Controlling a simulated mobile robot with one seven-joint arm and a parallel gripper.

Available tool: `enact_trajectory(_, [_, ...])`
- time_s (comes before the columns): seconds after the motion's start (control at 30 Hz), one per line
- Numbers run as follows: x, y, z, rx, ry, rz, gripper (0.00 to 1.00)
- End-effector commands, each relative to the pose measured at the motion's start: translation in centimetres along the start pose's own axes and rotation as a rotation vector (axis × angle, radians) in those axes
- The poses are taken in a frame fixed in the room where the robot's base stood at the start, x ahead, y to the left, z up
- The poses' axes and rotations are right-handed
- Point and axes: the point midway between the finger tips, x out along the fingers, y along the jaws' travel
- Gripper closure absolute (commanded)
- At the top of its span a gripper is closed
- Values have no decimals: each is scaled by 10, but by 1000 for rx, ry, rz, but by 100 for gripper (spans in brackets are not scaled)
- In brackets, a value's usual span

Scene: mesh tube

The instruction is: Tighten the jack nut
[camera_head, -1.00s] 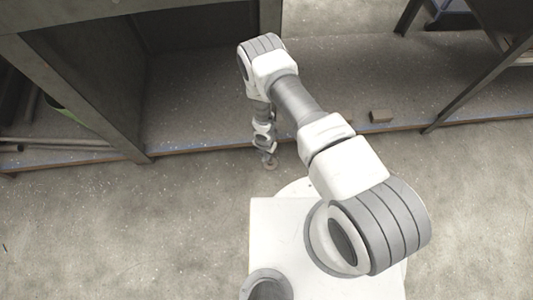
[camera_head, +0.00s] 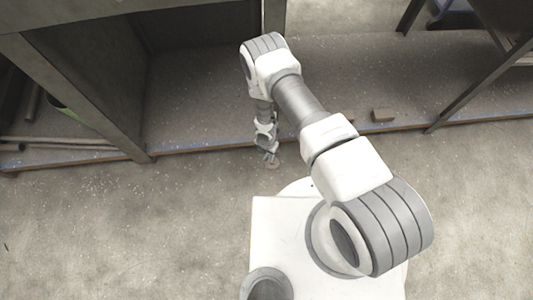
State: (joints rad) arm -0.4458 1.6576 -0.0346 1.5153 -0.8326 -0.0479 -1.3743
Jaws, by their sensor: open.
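My gripper (camera_head: 271,158) hangs at the lower end of my arm, in front of the shelf edge, pointing down. It is small in this view, but its fingers look apart. A small brownish round thing (camera_head: 272,165) shows right at the fingertips. It may be the jack nut, but it is too small to be sure. I cannot tell whether the fingers touch it or stand around it. No jack body can be made out.
A low grey shelf (camera_head: 210,115) with a blue and brown front edge lies behind my gripper. A small brown block (camera_head: 382,115) sits on it at right. Pipes (camera_head: 65,147) lie at left. A slanted metal leg (camera_head: 470,90) stands at right. The concrete floor (camera_head: 130,235) is clear at left.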

Motion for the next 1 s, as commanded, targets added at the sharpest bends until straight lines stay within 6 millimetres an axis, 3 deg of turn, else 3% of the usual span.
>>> enact_trajectory(0.27, [0, 0, 0, -1, 0, -1, 51])
enact_trajectory(0.43, [-15, 0, 0, -2, -1, -1, 51])
enact_trajectory(1.0, [-145, 0, 0, -1, -1, 0, 51])
